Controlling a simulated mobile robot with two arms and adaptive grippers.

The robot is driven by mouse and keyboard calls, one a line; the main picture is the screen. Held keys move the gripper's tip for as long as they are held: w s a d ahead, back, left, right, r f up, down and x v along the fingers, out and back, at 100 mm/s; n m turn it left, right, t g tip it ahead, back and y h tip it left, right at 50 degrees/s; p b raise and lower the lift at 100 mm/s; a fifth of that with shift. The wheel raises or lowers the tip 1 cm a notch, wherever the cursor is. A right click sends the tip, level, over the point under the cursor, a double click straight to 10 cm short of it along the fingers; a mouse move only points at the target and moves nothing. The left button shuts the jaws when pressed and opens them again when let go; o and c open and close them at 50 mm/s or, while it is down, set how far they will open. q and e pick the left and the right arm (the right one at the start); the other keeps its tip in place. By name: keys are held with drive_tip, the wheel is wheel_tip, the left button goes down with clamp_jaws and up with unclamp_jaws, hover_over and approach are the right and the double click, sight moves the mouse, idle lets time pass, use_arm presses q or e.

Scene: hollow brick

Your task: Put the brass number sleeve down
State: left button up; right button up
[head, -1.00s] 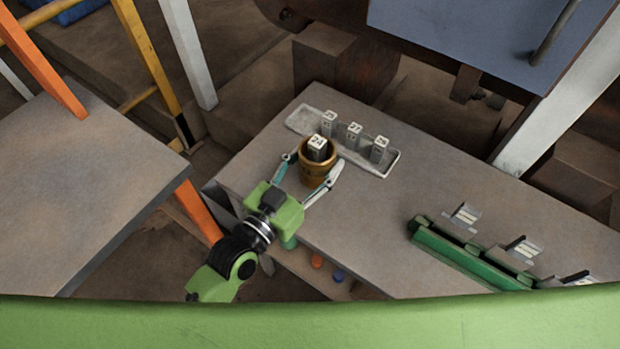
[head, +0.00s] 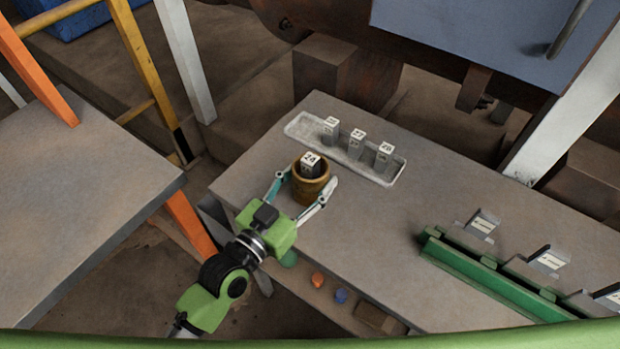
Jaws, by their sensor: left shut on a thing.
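The brass number sleeve (head: 311,191) is a round, brownish-gold ring near the left end of the grey table (head: 400,225). My left gripper (head: 306,188) is shut on it, with one finger on each side. A grey block with a white top numbered 24 (head: 311,163) stands inside the sleeve, its top above the rim. The sleeve looks upright, in front of the pale tray (head: 299,124). I cannot tell whether its base touches the table. My right gripper is not in view.
Several numbered grey blocks (head: 357,143) stand in the tray. A green rail (head: 475,273) with grey label holders (head: 482,225) lies at the right. The table between sleeve and rail is clear. Another grey surface (head: 90,190) is at the left.

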use_arm(q)
drive_tip(key=o, duration=1.5)
drive_tip(key=shift+f, duration=0.1)
drive_tip(key=b+v, duration=0.1)
drive_tip(key=v, duration=1)
drive_tip(key=shift+s+a+b, duration=0.25)
drive_tip(key=shift+s+b, duration=0.05)
drive_tip(key=shift+s, duration=0.1)
